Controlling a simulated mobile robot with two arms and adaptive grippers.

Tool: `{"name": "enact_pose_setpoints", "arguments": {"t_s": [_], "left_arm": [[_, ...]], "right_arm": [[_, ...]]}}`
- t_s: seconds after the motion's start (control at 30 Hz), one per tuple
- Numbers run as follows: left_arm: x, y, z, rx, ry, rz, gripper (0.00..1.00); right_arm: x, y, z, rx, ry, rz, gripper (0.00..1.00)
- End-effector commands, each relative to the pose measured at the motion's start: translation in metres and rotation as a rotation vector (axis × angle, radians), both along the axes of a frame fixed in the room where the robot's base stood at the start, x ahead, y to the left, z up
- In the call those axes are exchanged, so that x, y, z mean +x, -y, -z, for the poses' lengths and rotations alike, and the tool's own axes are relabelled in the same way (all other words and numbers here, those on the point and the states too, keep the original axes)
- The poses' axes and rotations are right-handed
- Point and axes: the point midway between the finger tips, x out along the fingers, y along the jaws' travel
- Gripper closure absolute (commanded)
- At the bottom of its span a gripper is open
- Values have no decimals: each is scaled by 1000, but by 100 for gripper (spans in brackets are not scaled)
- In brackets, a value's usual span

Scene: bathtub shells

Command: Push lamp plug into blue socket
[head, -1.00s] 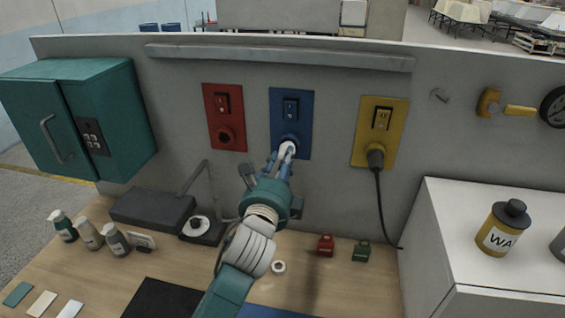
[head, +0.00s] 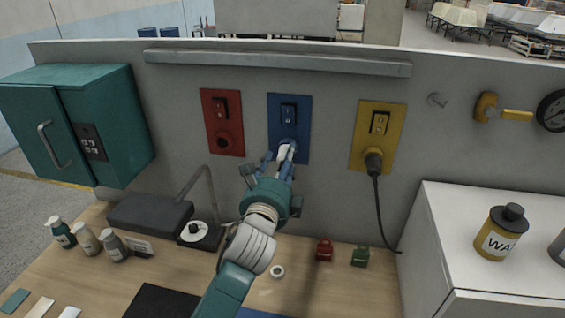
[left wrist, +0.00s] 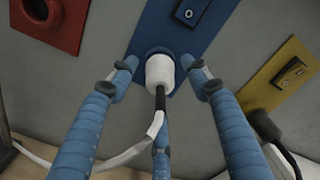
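The blue socket panel (head: 289,108) is on the grey wall between the red and yellow ones. The white lamp plug (left wrist: 160,70) is at the round outlet of the blue socket (left wrist: 188,30), its far end against or inside the opening; how deep it sits I cannot tell. A white and black cord (left wrist: 156,122) hangs from its back. My left gripper (head: 280,155) is in front of the plug. In the left wrist view, the blue fingers of the left gripper (left wrist: 160,85) are spread around the plug with visible gaps at both sides. My right gripper is not in view.
A red socket panel (head: 221,120) is to the left. A yellow one (head: 378,135) to the right holds a black plug (head: 373,160). A desk lamp (head: 150,213), bottles and small red and green pieces stand on the wooden bench (head: 180,270). A teal cabinet (head: 110,125) is at left.

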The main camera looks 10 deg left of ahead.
Motion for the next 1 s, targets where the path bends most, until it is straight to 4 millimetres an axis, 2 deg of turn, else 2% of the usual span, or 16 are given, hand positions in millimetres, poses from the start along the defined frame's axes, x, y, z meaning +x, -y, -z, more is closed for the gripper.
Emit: {"name": "enact_pose_setpoints", "arguments": {"t_s": [0.17,0.27,0.7,0.83,1.0], "left_arm": [[-2,0,1,0,-2,0,52],[-9,0,2,1,-4,0,52],[-96,0,2,-1,-3,1,52],[-112,0,2,1,-2,1,52],[-119,0,1,1,-1,0,52]], "right_arm": [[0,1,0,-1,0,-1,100],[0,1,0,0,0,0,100],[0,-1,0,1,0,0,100],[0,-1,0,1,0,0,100],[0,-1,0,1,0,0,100]]}}
